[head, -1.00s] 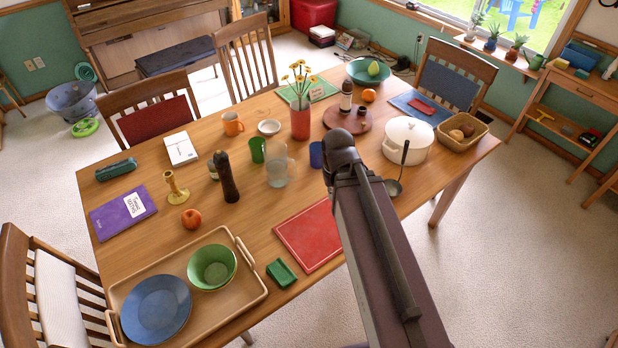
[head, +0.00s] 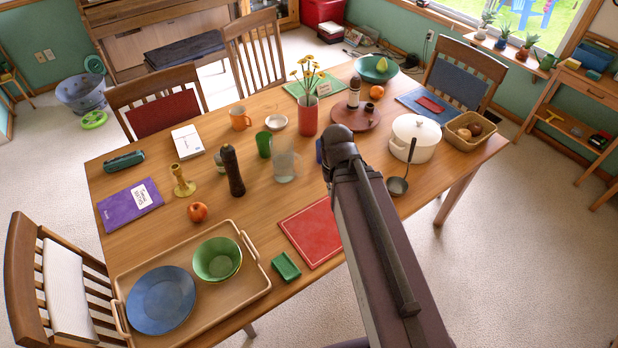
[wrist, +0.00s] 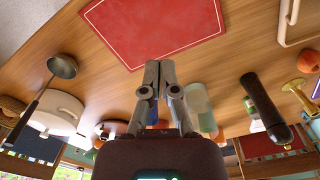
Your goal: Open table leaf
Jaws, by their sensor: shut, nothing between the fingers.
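The wooden table (head: 150,238) fills the middle of the head view, its top covered with several objects. I cannot make out a separate leaf or a seam; its near edge is partly behind my arm. In the wrist view the tabletop (wrist: 108,78) shows behind my gripper (wrist: 160,66). The gripper is shut and empty, its two fingers close together, pointing toward the red mat (wrist: 155,28). No contact with the table is visible. In the head view my arm hides the gripper.
A tray (head: 255,290) with a blue plate (head: 160,299) and green bowl (head: 217,258) lies at the near left. A white pot (head: 414,140) and ladle (head: 398,186) stand right of my arm. Chairs, including one at left (head: 30,290), surround the table. Carpet at right (head: 530,260) is clear.

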